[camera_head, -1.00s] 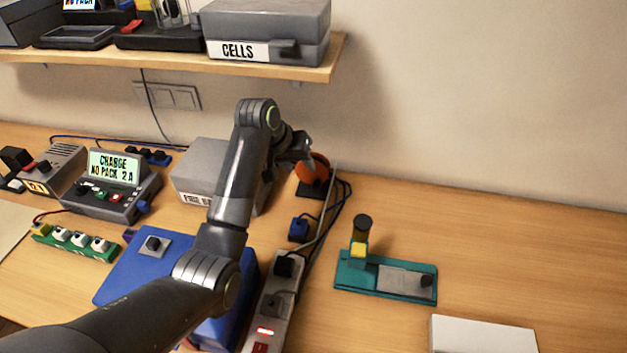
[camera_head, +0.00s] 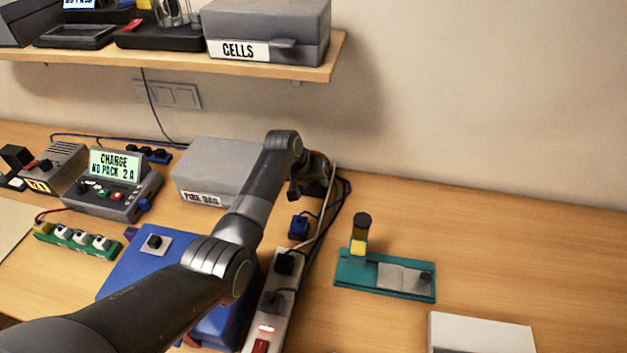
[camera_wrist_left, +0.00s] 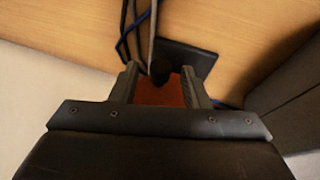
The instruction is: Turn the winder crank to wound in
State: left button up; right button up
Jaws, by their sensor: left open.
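The winder is an orange drum (camera_wrist_left: 158,94) on a dark base (camera_wrist_left: 188,58), near the wall. In the head view my left arm covers most of it, and only a sliver of orange shows. My left gripper (camera_wrist_left: 160,82) is open, with its two fingers on either side of the orange drum in the left wrist view. A dark round knob (camera_wrist_left: 161,70), possibly the crank's, shows between the fingertips. I cannot tell whether the fingers touch it. My right gripper is not in view.
Cables and a power strip (camera_head: 262,330) run beside the winder. A grey box (camera_head: 215,165) stands left of the gripper, and a blue case (camera_head: 125,275) lies under my arm. A teal fixture (camera_head: 350,282) stands to the right.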

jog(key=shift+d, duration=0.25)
pick_arm(q)
grip_shut()
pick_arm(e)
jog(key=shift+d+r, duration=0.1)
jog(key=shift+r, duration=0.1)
pick_arm(q)
jog(key=shift+d+y+p, duration=0.1)
jog(key=shift+y+p, duration=0.5)
jog(key=shift+y, duration=0.1)
jog(key=shift+f+m+t+y, duration=0.15)
jog(key=shift+m+t+y, duration=0.15)
jog(key=shift+y, duration=0.4)
jog(key=shift+f+y, duration=0.2)
jog(key=shift+y, duration=0.8)
jog(key=shift+a+m+t+y+b, duration=0.2)
jog(key=shift+m+t+y+b, duration=0.2)
jog(key=shift+y+b, duration=0.25)
